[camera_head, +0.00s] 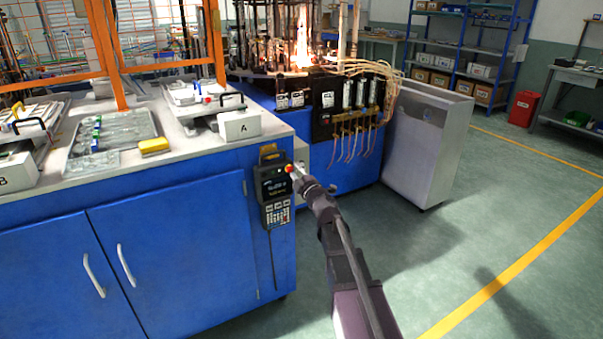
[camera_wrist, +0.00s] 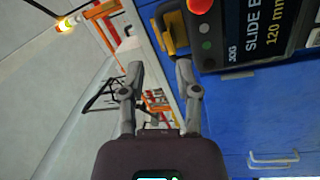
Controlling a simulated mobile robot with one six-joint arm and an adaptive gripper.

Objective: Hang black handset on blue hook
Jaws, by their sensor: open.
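The black handset (camera_head: 274,196), with a screen, keypad and red button, is upright against the blue cabinet's right end, a cable hanging below it. A yellow looped piece (camera_head: 268,153) shows at its top; I cannot tell whether it belongs to the handset or the cabinet. I cannot make out a separate blue hook. My gripper (camera_head: 298,176) is at the handset's upper right. In the wrist view my gripper (camera_wrist: 158,68) is open and empty, the handset (camera_wrist: 235,35) to its right. The right fingertip is close to the yellow piece (camera_wrist: 172,32); contact is unclear.
The blue cabinet (camera_head: 185,265) has a white top with a grey tray (camera_head: 112,158), a yellow block (camera_head: 154,146) and a box marked A (camera_head: 239,125). A machine with flames (camera_head: 303,40) stands behind. A grey metal cabinet (camera_head: 425,150) is to the right. The floor at right is clear.

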